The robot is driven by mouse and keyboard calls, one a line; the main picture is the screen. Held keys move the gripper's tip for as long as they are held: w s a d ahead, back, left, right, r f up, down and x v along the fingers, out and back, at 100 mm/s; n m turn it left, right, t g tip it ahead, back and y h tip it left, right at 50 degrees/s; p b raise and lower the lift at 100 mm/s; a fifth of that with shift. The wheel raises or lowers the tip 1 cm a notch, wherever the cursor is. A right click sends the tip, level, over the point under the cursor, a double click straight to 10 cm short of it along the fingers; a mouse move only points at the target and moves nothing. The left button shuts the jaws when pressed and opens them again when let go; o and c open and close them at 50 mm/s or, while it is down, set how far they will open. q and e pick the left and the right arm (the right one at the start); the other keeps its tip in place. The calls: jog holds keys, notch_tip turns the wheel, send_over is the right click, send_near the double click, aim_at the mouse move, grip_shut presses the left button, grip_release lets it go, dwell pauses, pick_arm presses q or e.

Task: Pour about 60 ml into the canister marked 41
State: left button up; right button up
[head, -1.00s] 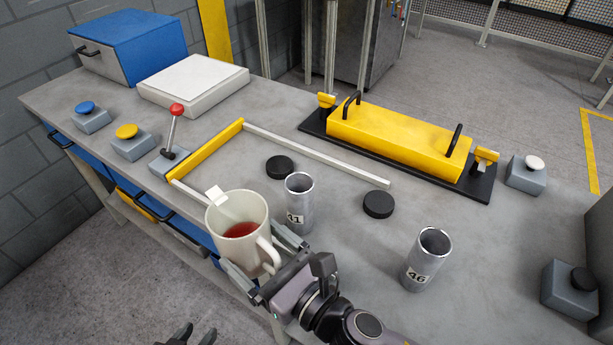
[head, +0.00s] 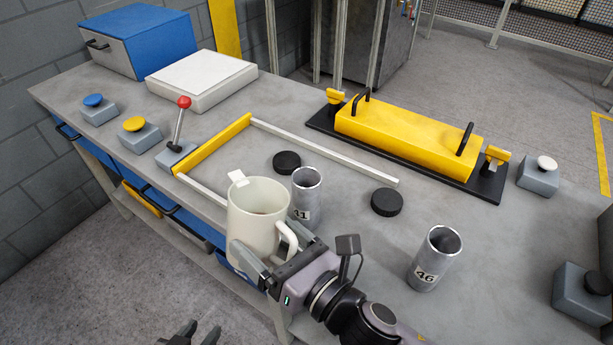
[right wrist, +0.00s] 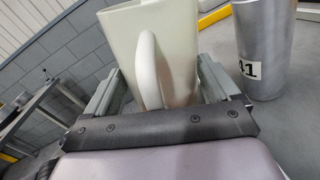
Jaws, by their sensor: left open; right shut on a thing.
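The cream jug (head: 253,232) is held by its body in my right gripper (head: 272,250), at the front edge of the bench. Its white spout tab points to the back left, away from the canister. Its contents are hidden. The jug and its handle also fill the right wrist view (right wrist: 172,50). The metal canister marked 41 (head: 308,190) stands upright and open just behind and right of the jug; it also shows in the right wrist view (right wrist: 264,45). My left gripper (head: 197,334) is open and empty at the bottom edge, low in front of the bench.
A second open canister marked 46 (head: 435,260) stands to the right. Two black discs (head: 287,162) (head: 387,202) lie on the bench. A yellow and grey rail frame (head: 215,143) lies behind the jug. A yellow handled block (head: 410,137) is at the back right.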

aim_at(282, 217)
jog(key=m, duration=0.1)
jog(key=r+m, duration=0.1)
jog(key=shift+w+d+r+m, duration=0.3)
jog(key=shift+w+d, duration=0.1)
jog(key=r, duration=0.1)
jog(key=r+m+p, duration=0.1)
jog(key=shift+w+d+r+m+p, duration=0.3)
jog(key=shift+w+d+r+p, duration=0.05)
jog(key=shift+r+p, duration=0.05)
jog(key=shift+r+m, duration=0.2)
jog(key=shift+m, duration=0.4)
jog(key=shift+r+m, duration=0.9)
jog(key=shift+m, duration=0.3)
jog(key=shift+f+b, duration=0.15)
jog(key=shift+b, duration=0.2)
jog(key=shift+m, duration=0.3)
jog(key=shift+m+b, duration=0.45)
jog(key=shift+m, duration=0.05)
jog(key=shift+d+r+m, duration=0.1)
jog(key=shift+r+m, duration=0.45)
jog(key=shift+m, duration=0.35)
jog(key=shift+w, duration=0.1)
dwell(0.5)
